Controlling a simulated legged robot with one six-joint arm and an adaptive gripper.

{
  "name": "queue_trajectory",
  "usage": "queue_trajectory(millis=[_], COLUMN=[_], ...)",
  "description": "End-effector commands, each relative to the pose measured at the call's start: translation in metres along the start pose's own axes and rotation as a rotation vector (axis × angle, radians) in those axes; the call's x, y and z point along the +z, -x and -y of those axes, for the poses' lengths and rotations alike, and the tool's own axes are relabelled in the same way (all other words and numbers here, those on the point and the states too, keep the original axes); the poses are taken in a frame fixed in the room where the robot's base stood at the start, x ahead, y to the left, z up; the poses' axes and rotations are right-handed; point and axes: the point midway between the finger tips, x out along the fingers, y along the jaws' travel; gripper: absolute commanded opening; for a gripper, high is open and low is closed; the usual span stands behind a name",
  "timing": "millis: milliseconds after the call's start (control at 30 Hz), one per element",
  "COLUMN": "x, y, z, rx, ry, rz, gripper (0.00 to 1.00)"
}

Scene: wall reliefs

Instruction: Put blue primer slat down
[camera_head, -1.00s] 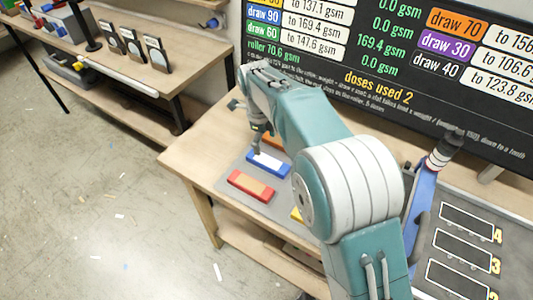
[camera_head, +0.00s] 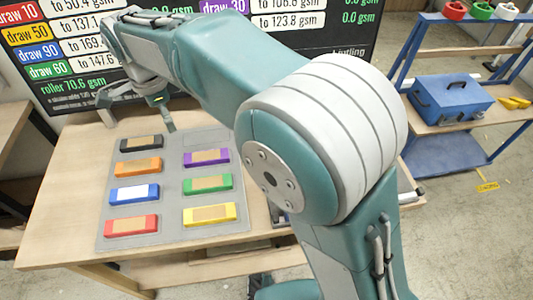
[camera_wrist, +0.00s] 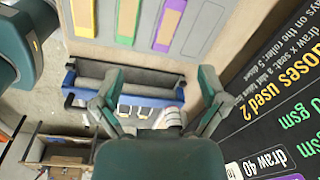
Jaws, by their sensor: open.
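The blue primer slat (camera_head: 135,193), with a white middle, lies flat on the grey mat (camera_head: 170,225). It is in the left column, between the orange slat (camera_head: 138,167) and the red slat (camera_head: 131,226). My gripper (camera_head: 138,123) is open and empty, with its fingers wide apart, over the back of the table beyond the black slat (camera_head: 142,143). It is clear of the blue slat. In the wrist view the open fingers (camera_wrist: 160,88) show over a blue-ended rack, with green and purple slats (camera_wrist: 170,20) at the top. The blue slat is not identifiable there.
A dark sign board (camera_head: 75,60) stands close behind my gripper. A blue box (camera_head: 450,98) sits on a bench at the right. Bare wood (camera_head: 65,200) lies left of the mat.

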Motion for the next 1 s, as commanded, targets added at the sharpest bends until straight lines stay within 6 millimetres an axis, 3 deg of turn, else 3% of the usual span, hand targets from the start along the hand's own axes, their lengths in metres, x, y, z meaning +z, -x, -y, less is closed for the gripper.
queue_trajectory(millis=[33, 200, 500, 800, 1000], x=[-0.027, -0.099, -0.193, -0.238, -0.244], y=[0.013, 0.040, 0.063, 0.050, 0.031], z=[-0.010, -0.050, -0.151, -0.264, -0.313], rx=[-0.021, -0.089, -0.196, -0.239, -0.221], ry=[0.036, 0.211, 0.520, 0.824, 0.977], rz=[0.005, -0.001, -0.087, -0.256, -0.355], gripper=[0.93, 0.93, 0.93, 0.93, 0.93])
